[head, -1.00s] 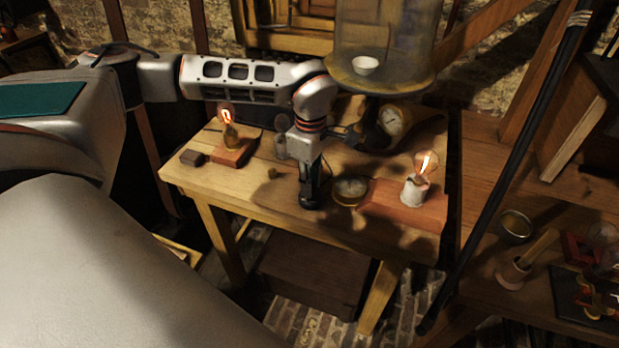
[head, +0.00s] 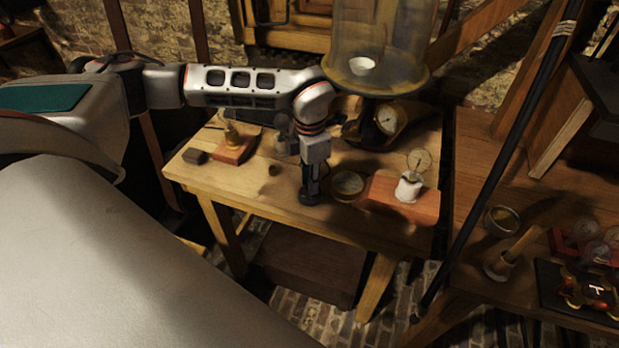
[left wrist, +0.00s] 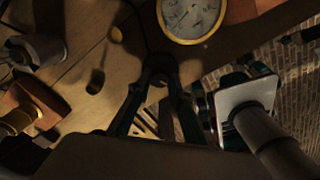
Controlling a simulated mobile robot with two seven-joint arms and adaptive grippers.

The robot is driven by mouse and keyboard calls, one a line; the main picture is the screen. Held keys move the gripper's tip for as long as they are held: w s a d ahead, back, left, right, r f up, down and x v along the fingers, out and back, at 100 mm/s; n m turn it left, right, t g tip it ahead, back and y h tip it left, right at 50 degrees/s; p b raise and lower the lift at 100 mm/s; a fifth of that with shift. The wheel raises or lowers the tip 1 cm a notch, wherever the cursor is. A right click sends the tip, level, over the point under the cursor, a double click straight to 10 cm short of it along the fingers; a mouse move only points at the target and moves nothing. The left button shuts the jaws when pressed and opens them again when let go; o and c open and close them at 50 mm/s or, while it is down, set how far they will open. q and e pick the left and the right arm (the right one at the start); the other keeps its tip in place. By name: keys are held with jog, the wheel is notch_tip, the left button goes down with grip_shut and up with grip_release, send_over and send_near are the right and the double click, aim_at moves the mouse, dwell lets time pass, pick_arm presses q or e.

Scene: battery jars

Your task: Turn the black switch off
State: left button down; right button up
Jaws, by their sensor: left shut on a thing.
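My left gripper (head: 313,181) points down at the front edge of the wooden table. It is shut on a small black round thing (left wrist: 160,66), which looks like the black switch. In the head view the fingers and the black switch (head: 309,197) merge into one dark shape, so the lever position is hidden. In the left wrist view both fingers (left wrist: 157,88) reach to the switch. The bulb on the right red block (head: 413,163) is unlit. The left bulb, above its brass holder (head: 231,133), shows no glow and is partly hidden by my arm.
A brass-rimmed dial (head: 348,184) lies close right of the gripper. A standing gauge (head: 387,120) is behind it, below a large glass jar (head: 374,35). A small dark box (head: 195,156) sits at the table's left. A slanted black pole (head: 500,170) stands to the right.

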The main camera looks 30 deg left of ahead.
pick_arm(q)
jog(key=shift+n, duration=1.9)
jog(key=c, duration=1.8)
grip_release()
notch_tip(320, 180, up, 12)
jog(key=shift+d, duration=0.1)
